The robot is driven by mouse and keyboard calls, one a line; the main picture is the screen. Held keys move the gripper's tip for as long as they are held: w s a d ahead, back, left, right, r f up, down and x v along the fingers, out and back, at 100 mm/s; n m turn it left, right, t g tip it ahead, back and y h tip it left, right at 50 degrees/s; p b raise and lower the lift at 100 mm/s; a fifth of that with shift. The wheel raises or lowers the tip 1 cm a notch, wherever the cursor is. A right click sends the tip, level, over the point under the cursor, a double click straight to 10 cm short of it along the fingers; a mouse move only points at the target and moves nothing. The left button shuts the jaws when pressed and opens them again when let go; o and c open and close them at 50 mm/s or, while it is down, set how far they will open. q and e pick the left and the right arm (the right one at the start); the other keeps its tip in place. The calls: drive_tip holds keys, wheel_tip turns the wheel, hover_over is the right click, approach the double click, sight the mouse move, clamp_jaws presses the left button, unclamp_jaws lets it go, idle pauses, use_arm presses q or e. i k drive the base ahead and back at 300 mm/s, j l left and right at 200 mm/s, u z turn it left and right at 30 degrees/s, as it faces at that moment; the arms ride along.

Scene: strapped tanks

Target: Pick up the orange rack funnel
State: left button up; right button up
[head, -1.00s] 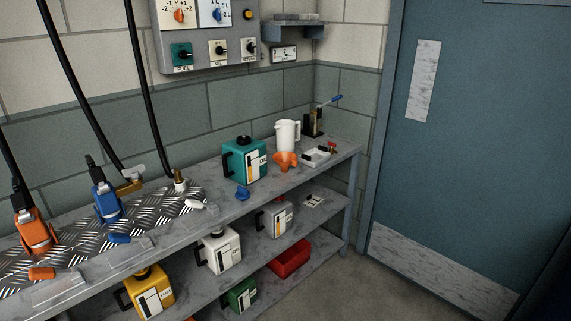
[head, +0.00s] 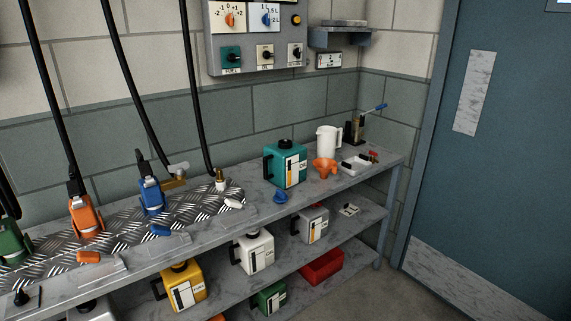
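The orange funnel (head: 325,167) sits on the top shelf of the grey rack (head: 262,212), toward its right end. It stands just in front of a white jug (head: 328,140) and to the right of a teal can (head: 286,165). A white tray (head: 355,165) lies to its right. A blue funnel (head: 281,197) lies nearer the front edge, left of the orange one. Neither of my grippers shows in the head view.
Orange (head: 86,216) and blue (head: 151,196) nozzles with black hoses stand on the tread plate at left. Lower shelves hold yellow (head: 181,286), white (head: 255,250) and grey cans (head: 312,224) and a red bin (head: 322,266). A blue door (head: 500,170) is at right.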

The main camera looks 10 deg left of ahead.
sight(324, 166)
drive_tip(key=i+z, duration=0.3)
drive_tip(key=i, duration=0.85)
